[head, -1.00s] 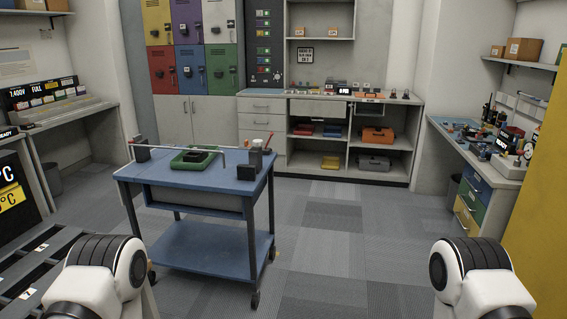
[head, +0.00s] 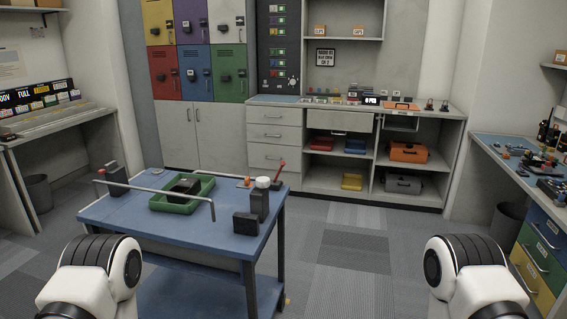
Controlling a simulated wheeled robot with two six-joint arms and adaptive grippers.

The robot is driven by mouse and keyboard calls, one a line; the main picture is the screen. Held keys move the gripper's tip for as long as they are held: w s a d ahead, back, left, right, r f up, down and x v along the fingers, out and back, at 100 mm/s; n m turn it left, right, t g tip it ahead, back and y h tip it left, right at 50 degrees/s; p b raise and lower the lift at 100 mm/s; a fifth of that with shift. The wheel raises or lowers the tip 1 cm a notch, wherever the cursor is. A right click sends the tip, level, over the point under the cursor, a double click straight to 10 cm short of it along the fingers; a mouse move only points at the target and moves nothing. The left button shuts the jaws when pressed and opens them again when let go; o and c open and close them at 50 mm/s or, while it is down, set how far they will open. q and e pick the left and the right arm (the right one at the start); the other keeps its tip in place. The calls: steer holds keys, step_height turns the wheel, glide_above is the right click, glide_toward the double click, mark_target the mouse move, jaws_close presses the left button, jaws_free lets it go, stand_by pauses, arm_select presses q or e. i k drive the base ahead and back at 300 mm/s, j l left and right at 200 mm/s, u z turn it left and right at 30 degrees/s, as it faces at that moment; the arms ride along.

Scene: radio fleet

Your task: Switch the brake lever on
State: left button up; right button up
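A small lever with a red handle (head: 279,171) stands at the far right corner of the blue cart (head: 125,210). It looks like the brake lever, tilted up and to the right, but no label on it is readable. A black post with a white round top (head: 261,198) stands just in front of it. Both of my arms show only as white and black links at the bottom left and bottom right. Neither gripper is in view, and nothing of mine touches the lever.
The cart also bears a green tray (head: 171,210), a long metal bar (head: 155,189) and black blocks (head: 245,224). A workbench with shelves (head: 420,120) stands behind, and a side bench (head: 500,150) stands at right. The floor right of the cart (head: 345,255) is clear.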

mark_target(282, 164)
steer(key=i+l+z, duration=0.1)
steer(key=i+l, duration=0.45)
steer(key=i+l+z, duration=0.15)
steer(key=i+l, duration=0.3)
steer(key=i, duration=0.15)
steer(key=i+l+z, duration=0.1)
steer(key=i+l, duration=0.35)
steer(key=i, duration=0.15)
